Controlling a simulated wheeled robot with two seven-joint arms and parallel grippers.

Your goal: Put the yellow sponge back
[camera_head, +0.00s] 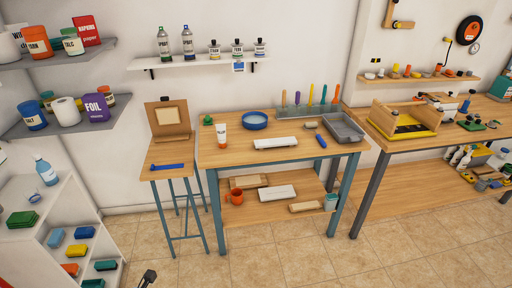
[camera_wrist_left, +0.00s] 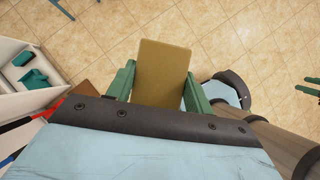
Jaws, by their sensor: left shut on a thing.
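My left gripper (camera_wrist_left: 160,88) shows in the left wrist view with its green fingers shut on a flat, mustard-yellow block, the yellow sponge (camera_wrist_left: 163,72). The sponge is held over the tiled floor, clear of any surface. Green finger-like parts (camera_wrist_left: 312,86) at the right edge of the left wrist view look like my right gripper, cut off by the frame. The white cubby shelf (camera_head: 50,240) at the lower left of the head view holds several coloured sponges, among them a yellow one (camera_head: 83,232).
The cubby shelf also shows in the left wrist view (camera_wrist_left: 12,50). A workbench (camera_head: 228,155) with a tray, bottle and blue bowl stands in the middle, a small stand (camera_head: 163,155) to its left. A longer bench (camera_head: 400,145) is at right. The tiled floor in front is free.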

